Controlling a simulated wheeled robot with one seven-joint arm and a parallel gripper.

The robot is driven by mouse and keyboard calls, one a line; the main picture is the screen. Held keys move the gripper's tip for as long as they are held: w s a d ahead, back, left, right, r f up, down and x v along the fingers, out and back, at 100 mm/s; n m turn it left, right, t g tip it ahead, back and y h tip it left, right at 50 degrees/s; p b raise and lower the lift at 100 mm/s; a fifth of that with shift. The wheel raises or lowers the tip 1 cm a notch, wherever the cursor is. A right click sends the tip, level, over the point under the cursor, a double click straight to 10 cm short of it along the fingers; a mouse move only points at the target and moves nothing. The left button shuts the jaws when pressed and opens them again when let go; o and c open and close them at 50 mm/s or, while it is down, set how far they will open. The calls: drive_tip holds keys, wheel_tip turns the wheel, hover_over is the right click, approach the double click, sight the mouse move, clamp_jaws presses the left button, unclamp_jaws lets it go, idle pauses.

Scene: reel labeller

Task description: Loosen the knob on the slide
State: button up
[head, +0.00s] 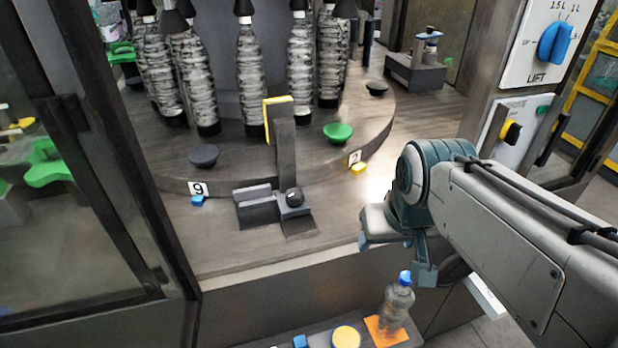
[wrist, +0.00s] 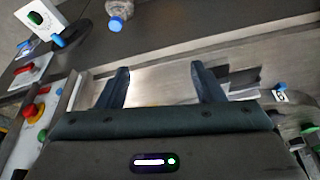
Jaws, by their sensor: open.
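The slide (head: 262,213) is a dark block on the machine deck in the head view. A tall dark post with a yellow top edge (head: 281,102) rises beside it. The round black knob (head: 294,196) sits on the slide's right part, with a light mark on top. My gripper (head: 398,250) is right of the slide and apart from it, near the deck's front edge. In the wrist view its two fingers (wrist: 163,82) are wide apart with nothing between them. A dark shape partly behind the right finger may be the slide; I cannot make out the knob there.
A round table (head: 345,155) behind the slide carries several patterned bottles and a green dish (head: 338,132). A clear bottle (head: 396,304) with a blue cap stands on a lower shelf. A panel with a blue dial (head: 555,44) is at right. The deck between slide and gripper is clear.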

drive_tip(key=w+a+r+n+b, duration=0.25)
drive_tip(key=w+a, duration=0.35)
drive_tip(key=w, duration=0.4)
drive_tip(key=y+b, duration=0.1)
drive_tip(key=b, duration=0.2)
approach(295, 193)
drive_tip(key=shift+n, duration=0.25)
drive_tip(key=p+x, duration=0.1)
drive_tip(key=x, duration=0.7)
drive_tip(key=shift+f, duration=0.3)
drive_tip(key=c, duration=1)
